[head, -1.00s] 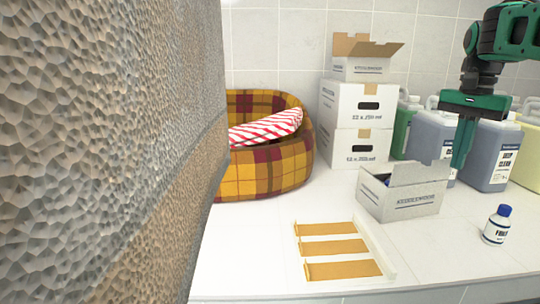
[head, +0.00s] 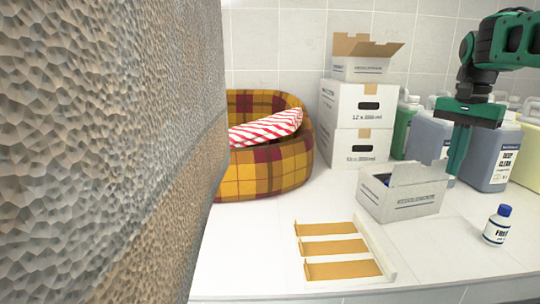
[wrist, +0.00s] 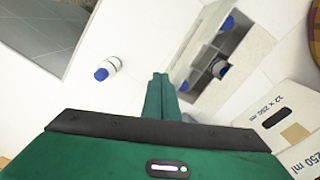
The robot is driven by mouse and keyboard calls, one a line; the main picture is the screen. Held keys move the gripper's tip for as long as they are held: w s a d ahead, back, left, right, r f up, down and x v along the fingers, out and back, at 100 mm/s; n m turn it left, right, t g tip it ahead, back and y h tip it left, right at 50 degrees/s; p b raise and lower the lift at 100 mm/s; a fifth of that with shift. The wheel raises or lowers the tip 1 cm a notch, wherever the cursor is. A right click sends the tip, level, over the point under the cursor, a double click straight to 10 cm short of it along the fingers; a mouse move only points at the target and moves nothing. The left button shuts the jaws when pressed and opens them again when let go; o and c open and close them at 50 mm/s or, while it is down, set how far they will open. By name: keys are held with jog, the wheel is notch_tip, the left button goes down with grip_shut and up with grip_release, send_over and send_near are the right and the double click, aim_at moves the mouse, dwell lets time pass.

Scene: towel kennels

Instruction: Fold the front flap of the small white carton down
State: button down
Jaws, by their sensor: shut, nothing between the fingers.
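The small white carton (head: 400,205) stands on the white counter with its top open. A pale flap (head: 420,173) stands up along its far right side in the head view. Blue-capped bottles show inside the carton (wrist: 245,62) in the wrist view. My green gripper (head: 455,170) points down just right of the carton, its fingers together and empty. In the wrist view the fingertips (wrist: 160,76) are close beside the carton's wall or flap; I cannot tell whether they touch.
A white bottle with a blue cap (head: 497,226) stands right of the carton. Large grey jugs (head: 492,155) stand behind my gripper. Stacked white boxes (head: 361,147) and a plaid pet bed (head: 270,165) stand to the left.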

aim_at(437, 164)
jog(key=shift+w+a, duration=0.25)
jog(key=shift+w, duration=0.95)
jog(key=shift+w+a, duration=0.25)
jog(key=shift+w, duration=0.9)
jog(key=shift+f, duration=1.4)
notch_tip(437, 164, up, 8)
jog(key=shift+s, duration=0.1)
